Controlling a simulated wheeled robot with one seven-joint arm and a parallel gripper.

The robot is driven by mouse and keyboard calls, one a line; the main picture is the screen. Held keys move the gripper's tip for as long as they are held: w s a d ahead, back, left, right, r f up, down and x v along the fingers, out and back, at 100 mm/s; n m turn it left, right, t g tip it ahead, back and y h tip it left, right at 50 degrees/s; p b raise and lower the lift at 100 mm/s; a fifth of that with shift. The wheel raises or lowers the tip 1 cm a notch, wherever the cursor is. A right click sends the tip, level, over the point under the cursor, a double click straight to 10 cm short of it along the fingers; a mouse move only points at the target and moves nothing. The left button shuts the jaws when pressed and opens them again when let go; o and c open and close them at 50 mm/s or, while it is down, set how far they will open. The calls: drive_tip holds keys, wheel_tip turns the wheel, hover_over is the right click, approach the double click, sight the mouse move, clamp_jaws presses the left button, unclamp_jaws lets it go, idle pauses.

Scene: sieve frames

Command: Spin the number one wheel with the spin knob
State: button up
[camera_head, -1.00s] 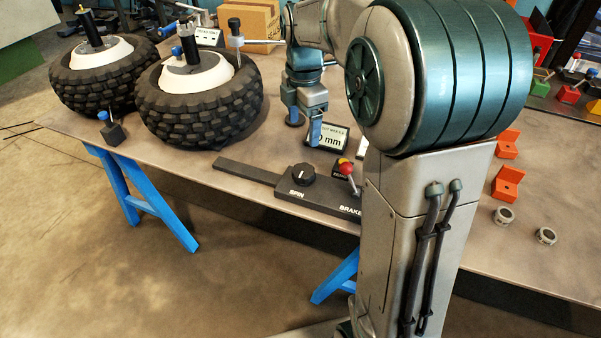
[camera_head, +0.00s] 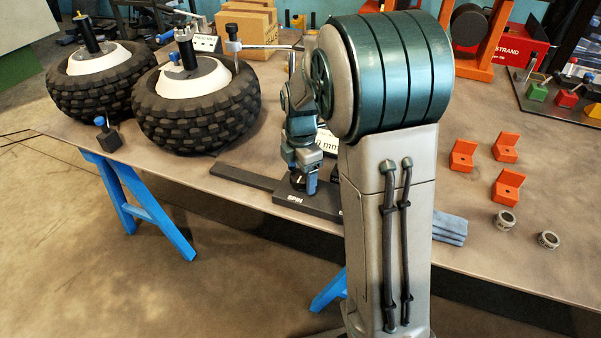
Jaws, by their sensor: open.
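The black spin knob (camera_head: 297,181) sits on the dark control panel (camera_head: 282,198), just behind the white SPIN label. My gripper (camera_head: 303,188) is open and low over the panel at the knob, with blue fingertips beside it. The fingers partly hide the knob, and I cannot tell whether they touch it. Two knobby black tires on white hubs lie flat on the table: a nearer wheel (camera_head: 197,118) and a farther-left wheel (camera_head: 88,96). I cannot read which is number one. The brake lever is hidden behind my arm.
A gauge arm on a post (camera_head: 233,50) stands by the nearer wheel. A small black block with a blue knob (camera_head: 107,137) is at the table's left edge. Orange brackets (camera_head: 507,187) and metal rings (camera_head: 504,220) lie at right. Cardboard boxes (camera_head: 246,24) stand behind.

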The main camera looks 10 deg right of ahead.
drive_tip(key=shift+c, duration=0.3)
drive_tip(key=c, duration=0.9)
drive_tip(key=shift+m, duration=0.3)
